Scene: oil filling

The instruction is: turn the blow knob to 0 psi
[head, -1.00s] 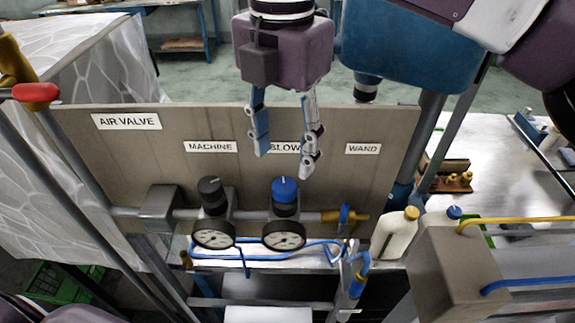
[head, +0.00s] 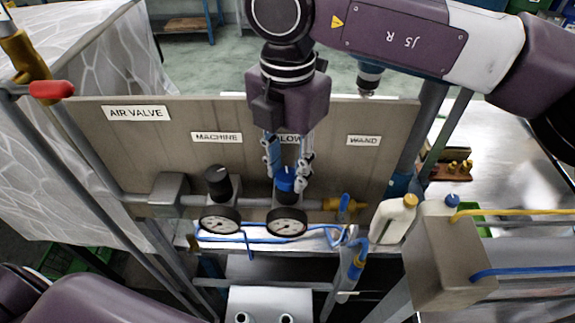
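The blow knob (head: 285,180) is a blue dial on top of the right-hand regulator, below the "BLOW" label and above a round gauge (head: 287,222). My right gripper (head: 287,182) points down from above, with its fingers on either side of the blue knob and partly covering it. The fingers stand close to the knob; whether they press on it cannot be made out. The gauge's reading is too small to read. My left gripper is out of view.
A black machine knob (head: 218,182) with its own gauge (head: 220,220) sits just left. A brass valve with a blue lever (head: 344,206) is close on the right. The labelled panel (head: 240,165) stands right behind. White bottles (head: 393,218) stand farther right.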

